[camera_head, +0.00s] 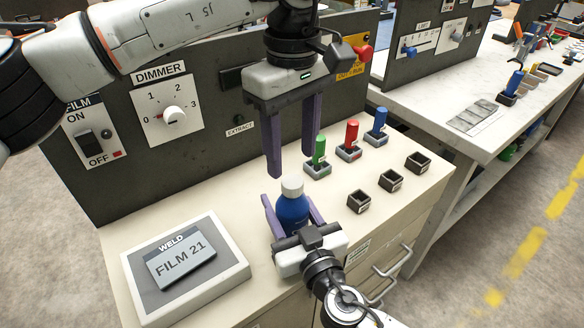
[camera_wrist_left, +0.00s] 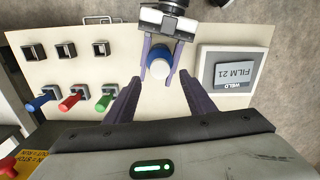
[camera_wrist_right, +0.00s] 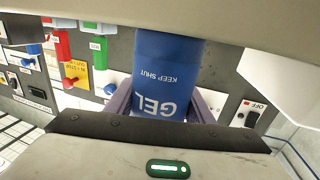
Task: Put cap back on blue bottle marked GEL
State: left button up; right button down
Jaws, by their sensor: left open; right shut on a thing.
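The blue bottle (camera_head: 292,212) stands upright at the front of the bench. Its label reads GEL and KEEP SHUT in the right wrist view (camera_wrist_right: 165,85). A white cap (camera_head: 292,188) is on its top, and it also shows in the left wrist view (camera_wrist_left: 161,69); I cannot tell how firmly it sits. My right gripper (camera_head: 289,207) is shut on the bottle's body from the front. My left gripper (camera_head: 290,164) points down above the cap, open and empty, its fingers apart from the cap.
A WELD display (camera_head: 185,266) reading FILM 21 lies left of the bottle. Green (camera_head: 319,150), red (camera_head: 351,135) and blue (camera_head: 379,121) pegs stand in holders to the right, with empty dark holders (camera_head: 389,181) before them. A dark panel with a DIMMER knob (camera_head: 172,114) rises behind.

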aim_at(292, 217)
pick_arm(q)
notch_tip(292, 217, up, 6)
jog(key=shift+r, duration=0.15)
pick_arm(e)
jog(key=c, duration=0.8)
grip_release()
jog(key=shift+o, duration=0.2)
jog(key=shift+s, duration=0.1)
jog(key=b+v, duration=0.2)
jog(key=v, duration=0.7)
jog(key=shift+s+d+f, duration=0.1)
jog(key=shift+s+d, duration=0.05)
pick_arm(q)
jog(key=shift+f, duration=1.1)
pick_arm(e)
jog(key=shift+s+d, duration=0.15)
jog(key=shift+s, duration=0.25)
